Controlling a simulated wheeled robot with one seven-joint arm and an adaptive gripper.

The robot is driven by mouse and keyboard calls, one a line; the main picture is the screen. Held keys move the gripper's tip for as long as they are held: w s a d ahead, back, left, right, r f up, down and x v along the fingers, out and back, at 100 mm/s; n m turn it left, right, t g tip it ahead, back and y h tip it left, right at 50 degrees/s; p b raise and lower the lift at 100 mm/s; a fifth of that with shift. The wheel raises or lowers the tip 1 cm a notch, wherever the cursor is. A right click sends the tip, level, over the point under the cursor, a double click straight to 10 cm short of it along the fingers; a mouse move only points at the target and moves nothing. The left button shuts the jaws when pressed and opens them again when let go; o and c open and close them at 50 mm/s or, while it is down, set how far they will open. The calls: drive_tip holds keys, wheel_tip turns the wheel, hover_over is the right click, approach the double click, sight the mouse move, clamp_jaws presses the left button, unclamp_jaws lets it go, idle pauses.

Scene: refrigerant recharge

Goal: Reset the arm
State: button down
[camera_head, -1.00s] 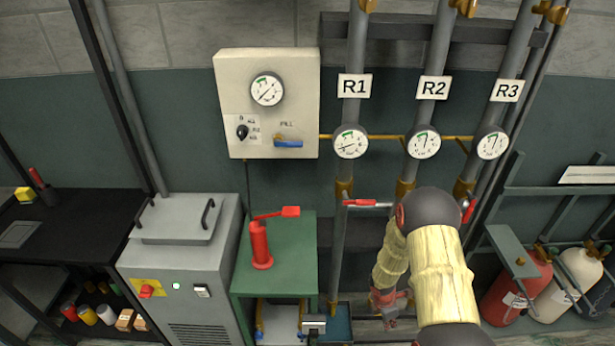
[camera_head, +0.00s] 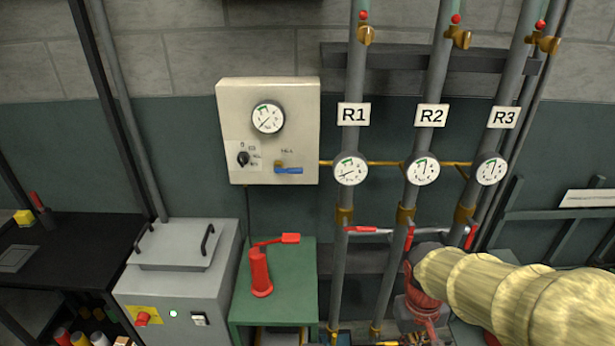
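My arm, in a yellowish padded sleeve, reaches in from the right edge in the head view. It bends at a dark and red joint in front of the lower R2 and R3 pipes. A red part of my arm hangs below the bend and runs toward the bottom edge. I cannot make out any gripper fingers, and nothing held shows. The R1 (camera_head: 354,115), R2 (camera_head: 432,115) and R3 (camera_head: 504,117) signs are on upright grey pipes, each with a round gauge below. Red-handled valves, such as the one on R1 (camera_head: 360,229), sit lower down.
A cream panel (camera_head: 230,110) with a gauge, a knob and a blue lever (camera_head: 288,170) is on the wall. A red hand pump (camera_head: 260,273) stands on a green stand (camera_head: 300,262). A grey machine (camera_head: 180,280) and a black bench (camera_head: 80,240) are at left.

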drive_tip(key=s+a+r+t, duration=0.1)
drive_tip(key=s+r+t, duration=0.1)
drive_tip(key=r, duration=0.5)
drive_tip(key=s+a+r+t+y, duration=0.1)
drive_tip(key=s+a+r+t, duration=0.1)
drive_tip(key=r, duration=0.5)
drive_tip(key=s+t, duration=0.1)
drive_tip(key=s, duration=0.1)
drive_tip(key=shift+s+a+r+m+t, duration=0.25)
drive_tip(key=shift+s+r+m+t, duration=0.05)
drive_tip(key=shift+s+r+m, duration=0.1)
